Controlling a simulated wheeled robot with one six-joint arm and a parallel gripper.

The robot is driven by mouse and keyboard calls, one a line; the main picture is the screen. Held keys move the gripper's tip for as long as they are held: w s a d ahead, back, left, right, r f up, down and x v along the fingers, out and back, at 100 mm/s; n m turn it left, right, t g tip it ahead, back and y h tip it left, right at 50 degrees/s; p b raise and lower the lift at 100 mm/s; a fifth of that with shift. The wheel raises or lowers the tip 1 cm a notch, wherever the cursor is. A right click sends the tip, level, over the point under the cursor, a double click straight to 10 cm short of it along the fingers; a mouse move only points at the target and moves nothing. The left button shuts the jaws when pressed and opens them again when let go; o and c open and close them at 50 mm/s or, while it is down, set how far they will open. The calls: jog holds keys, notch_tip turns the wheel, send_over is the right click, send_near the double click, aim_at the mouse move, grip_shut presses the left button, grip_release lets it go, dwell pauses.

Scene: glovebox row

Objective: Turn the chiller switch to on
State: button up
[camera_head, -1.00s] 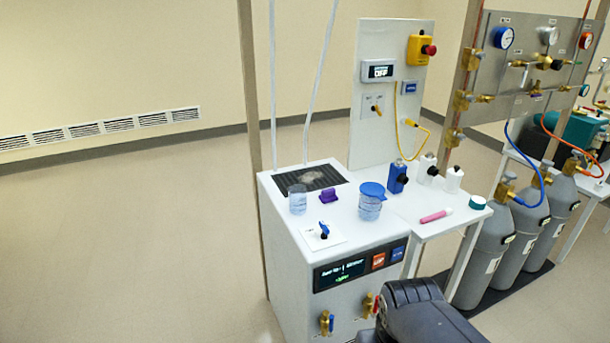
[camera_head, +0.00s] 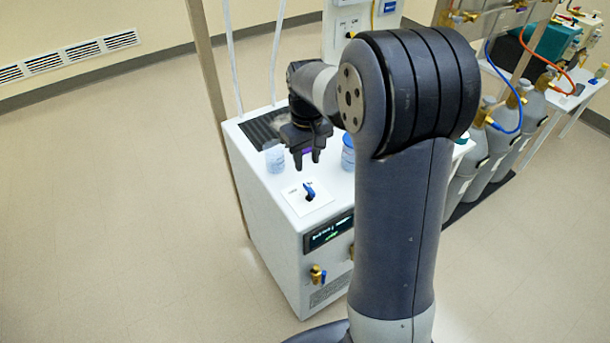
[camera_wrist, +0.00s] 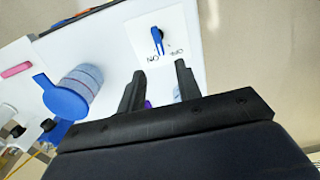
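The chiller switch (camera_head: 309,192) is a small blue lever on a white plate (camera_head: 298,205) on top of the white chiller cabinet (camera_head: 250,192). In the wrist view the blue lever (camera_wrist: 157,40) stands beyond my fingertips, with printed labels beside it, one reading ON. My gripper (camera_head: 306,162) is above the cabinet top, behind the switch and apart from it. The fingers point down and are open with nothing between them; the fingertips also show in the wrist view (camera_wrist: 160,68).
A clear jar (camera_head: 275,160) stands left of my gripper, and a blue-lidded jar (camera_head: 348,152) stands to its right. A purple object shows partly behind the fingers in the wrist view (camera_wrist: 148,104). Gas cylinders (camera_head: 505,130) stand at the right. Floor at the left is clear.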

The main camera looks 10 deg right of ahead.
aim_at(307, 185)
notch_tip(307, 185, down, 8)
jog(key=shift+f+p, duration=0.25)
jog(key=shift+p, duration=0.05)
jog(key=shift+c, duration=0.5)
grip_shut()
